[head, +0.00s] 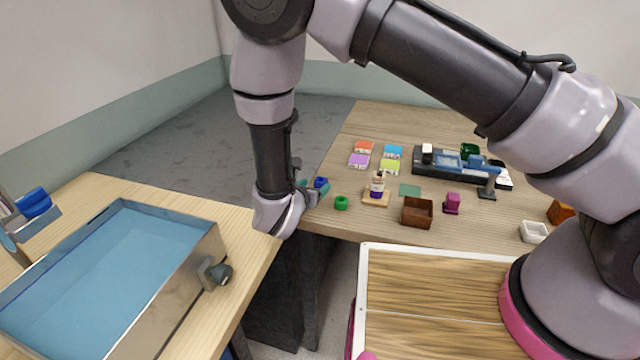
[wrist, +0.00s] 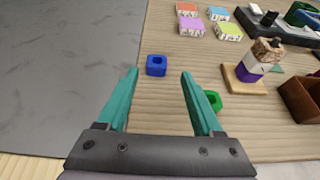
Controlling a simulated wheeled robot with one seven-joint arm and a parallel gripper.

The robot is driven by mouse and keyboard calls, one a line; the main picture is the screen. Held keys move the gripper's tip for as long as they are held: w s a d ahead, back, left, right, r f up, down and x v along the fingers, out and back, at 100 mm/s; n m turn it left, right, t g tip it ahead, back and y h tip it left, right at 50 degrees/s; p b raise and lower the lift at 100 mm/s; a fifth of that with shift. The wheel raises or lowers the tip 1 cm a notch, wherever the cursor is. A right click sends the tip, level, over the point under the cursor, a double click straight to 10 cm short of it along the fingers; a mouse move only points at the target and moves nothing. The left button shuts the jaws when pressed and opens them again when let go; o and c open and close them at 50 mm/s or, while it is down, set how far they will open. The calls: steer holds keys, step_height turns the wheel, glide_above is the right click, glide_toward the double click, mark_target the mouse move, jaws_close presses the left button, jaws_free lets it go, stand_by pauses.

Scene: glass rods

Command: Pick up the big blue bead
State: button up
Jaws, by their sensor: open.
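The big blue bead (wrist: 156,65) is a chunky block with a hole in its top. It sits on the wooden table near its left edge, and in the head view it shows beside my fingertips (head: 321,182). My gripper (wrist: 159,74) is open, with its two teal fingers pointing toward the table. In the wrist view the bead appears between and slightly beyond the fingertips, with nothing held. In the head view my gripper (head: 312,188) is close to the bead; I cannot tell the exact gap.
A green bead (head: 341,202) lies close by, partly behind my right finger in the wrist view (wrist: 210,101). A wooden stand with stacked beads (head: 376,198) and a brown box (head: 416,212) stand further right. A blue-lined tray (head: 217,247) is on the left table.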

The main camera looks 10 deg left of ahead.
mark_target(324, 180)
steer(key=x, duration=0.6)
steer(key=shift+w+f, duration=0.3)
jaws_close()
